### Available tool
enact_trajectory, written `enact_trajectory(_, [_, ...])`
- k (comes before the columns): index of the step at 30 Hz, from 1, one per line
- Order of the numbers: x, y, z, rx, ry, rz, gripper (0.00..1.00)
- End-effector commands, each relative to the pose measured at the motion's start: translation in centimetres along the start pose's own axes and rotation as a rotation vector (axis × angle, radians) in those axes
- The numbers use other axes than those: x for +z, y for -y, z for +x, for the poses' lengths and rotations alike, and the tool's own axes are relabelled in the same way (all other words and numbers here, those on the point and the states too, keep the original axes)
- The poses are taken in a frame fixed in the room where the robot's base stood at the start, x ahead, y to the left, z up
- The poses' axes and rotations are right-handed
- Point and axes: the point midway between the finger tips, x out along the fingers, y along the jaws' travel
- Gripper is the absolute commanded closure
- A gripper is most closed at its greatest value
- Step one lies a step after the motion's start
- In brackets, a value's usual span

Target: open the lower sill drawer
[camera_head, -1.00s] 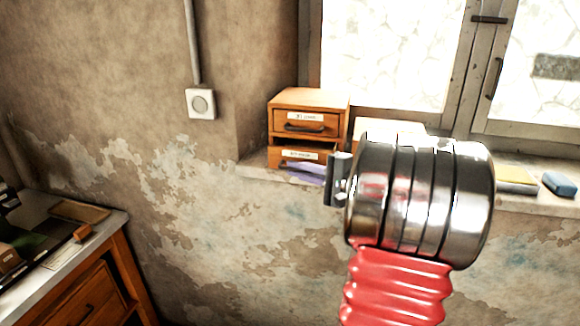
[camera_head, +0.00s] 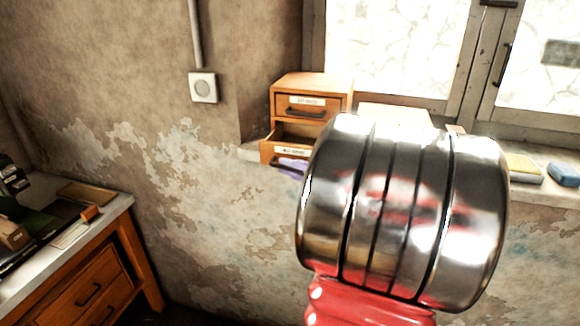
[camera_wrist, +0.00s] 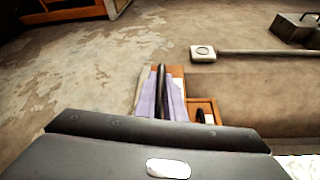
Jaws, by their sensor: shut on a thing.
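A small orange wooden drawer cabinet (camera_head: 311,82) stands on the window sill. Its upper drawer (camera_head: 307,105) is closed, with a white label and dark handle. The lower sill drawer (camera_head: 267,152) is pulled out, and its dark inside shows above the labelled front. My gripper (camera_wrist: 160,100) is shut on the lower drawer's dark handle (camera_wrist: 161,78), which lies between its lavender fingers in the wrist view. In the head view, the lavender fingertips (camera_head: 291,165) show at the drawer front, and my wrist hides the rest of the gripper.
A workbench (camera_head: 85,285) with drawers stands at the lower left. A yellow block (camera_head: 523,168) and a blue block (camera_head: 563,174) lie on the sill (camera_head: 540,191) at right. A wall switch (camera_head: 203,87) is left of the cabinet.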

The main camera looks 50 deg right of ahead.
Motion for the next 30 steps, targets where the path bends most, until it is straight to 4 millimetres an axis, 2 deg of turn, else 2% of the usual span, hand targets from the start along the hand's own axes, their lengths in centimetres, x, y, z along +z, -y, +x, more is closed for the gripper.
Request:
enact_trajectory(3, [-0.1,-0.5,0.0,0.009,-0.003,0.008,1.0])
enact_trajectory(4, [-0.1,-0.5,0.0,0.009,-0.003,0.008,0.89])
enact_trajectory(11, [-0.1,-0.3,0.0,0.005,-0.002,0.005,0.72])
enact_trajectory(22, [-0.1,-0.1,-0.4,0.002,-0.002,0.002,0.72])
enact_trajectory(30, [-0.1,-0.1,-3.0,0.001,-0.004,0.001,0.72])
